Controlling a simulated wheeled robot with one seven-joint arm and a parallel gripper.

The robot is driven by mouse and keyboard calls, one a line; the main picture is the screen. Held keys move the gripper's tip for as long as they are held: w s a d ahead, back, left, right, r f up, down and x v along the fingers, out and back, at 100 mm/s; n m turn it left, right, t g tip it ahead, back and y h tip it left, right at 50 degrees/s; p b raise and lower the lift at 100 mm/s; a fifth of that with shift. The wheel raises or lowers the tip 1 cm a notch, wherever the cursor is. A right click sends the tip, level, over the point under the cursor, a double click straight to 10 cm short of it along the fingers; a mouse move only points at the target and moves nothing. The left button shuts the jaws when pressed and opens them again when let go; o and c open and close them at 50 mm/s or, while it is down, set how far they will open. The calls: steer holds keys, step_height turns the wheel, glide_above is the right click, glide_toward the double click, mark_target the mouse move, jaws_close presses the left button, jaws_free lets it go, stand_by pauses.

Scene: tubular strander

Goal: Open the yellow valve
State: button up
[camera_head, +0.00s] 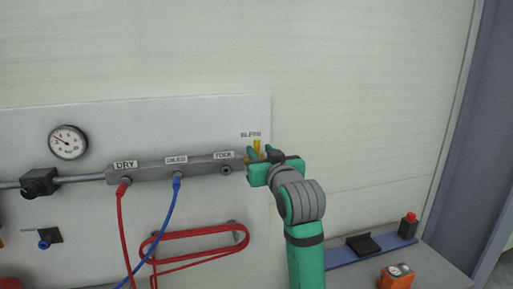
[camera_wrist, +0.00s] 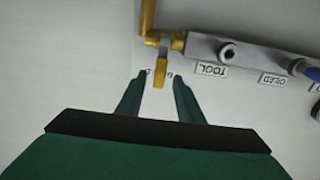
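The yellow valve (camera_wrist: 163,42) sits at the end of the grey manifold bar, and its handle (camera_wrist: 160,72) points toward my gripper in the wrist view. In the head view a bit of the yellow valve (camera_head: 257,147) shows under the "BLEED" label, partly hidden by my gripper. My gripper (camera_wrist: 160,78) is open, with its two green fingers apart. The handle's tip lies between or just in front of the fingertips; I cannot tell how deep. No contact with either finger is visible. My gripper also shows in the head view (camera_head: 258,155), at the bar's right end.
The grey manifold bar (camera_head: 198,168) carries DRY, OILED and TOOL ports. A red hose (camera_head: 122,230) and a blue hose (camera_head: 167,220) hang from it. A gauge (camera_head: 68,142) is at left. A blue rail (camera_head: 370,252) and orange box (camera_head: 396,277) are at lower right.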

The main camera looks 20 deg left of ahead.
mark_target(257, 147)
steer(key=x, duration=0.3)
steer(key=shift+w+d, duration=0.1)
steer(key=shift+w, duration=0.2)
steer(key=shift+w+a, duration=0.2)
steer(key=shift+a, duration=0.45)
steer(key=shift+d, duration=0.1)
steer(key=shift+d, duration=0.1)
jaws_close()
